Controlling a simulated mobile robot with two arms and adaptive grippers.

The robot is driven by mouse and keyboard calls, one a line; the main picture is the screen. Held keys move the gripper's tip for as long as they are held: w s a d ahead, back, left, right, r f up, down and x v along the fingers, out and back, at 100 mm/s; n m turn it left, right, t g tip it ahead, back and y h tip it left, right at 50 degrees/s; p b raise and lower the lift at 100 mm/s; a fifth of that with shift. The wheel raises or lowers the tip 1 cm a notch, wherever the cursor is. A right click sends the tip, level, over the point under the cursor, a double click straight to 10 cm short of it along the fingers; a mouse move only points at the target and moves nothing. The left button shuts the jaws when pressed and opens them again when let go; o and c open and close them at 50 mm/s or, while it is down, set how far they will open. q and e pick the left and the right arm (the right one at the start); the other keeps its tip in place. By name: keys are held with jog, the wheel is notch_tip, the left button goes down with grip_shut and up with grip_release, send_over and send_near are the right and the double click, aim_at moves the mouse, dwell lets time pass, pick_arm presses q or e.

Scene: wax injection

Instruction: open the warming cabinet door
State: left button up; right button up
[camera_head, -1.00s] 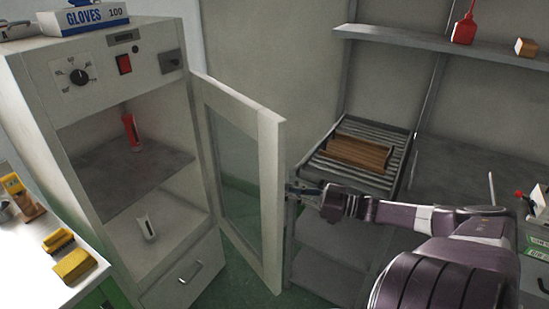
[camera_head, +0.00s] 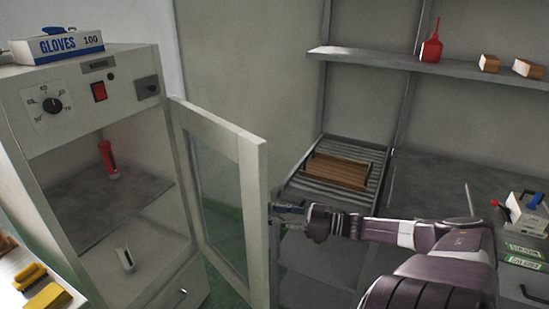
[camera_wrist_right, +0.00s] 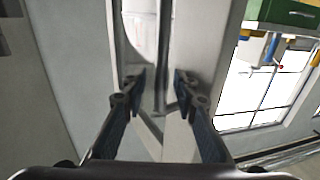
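The warming cabinet (camera_head: 95,120) stands at the left in the head view, its upper compartment exposed. Its door (camera_head: 252,180), a pale frame with a glass pane, stands wide open, swung out to the right. My right gripper (camera_head: 276,213) is at the outer face of the door near its free edge. In the right wrist view, the fingers of my right gripper (camera_wrist_right: 160,82) are apart, with a vertical bar (camera_wrist_right: 163,50), seemingly the door handle, between them. A gap shows beside the bar; contact is unclear. My left gripper is out of view.
Inside the cabinet are a red bottle (camera_head: 108,160) and a pale item (camera_head: 125,259). A glove box (camera_head: 56,47) sits on top. Right of the door, a slatted rack (camera_head: 300,188) holds a wooden tray (camera_head: 338,172). A wall shelf (camera_head: 400,64) runs above.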

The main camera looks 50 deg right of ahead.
jog(key=shift+s, duration=0.1)
jog(key=v, duration=1.2)
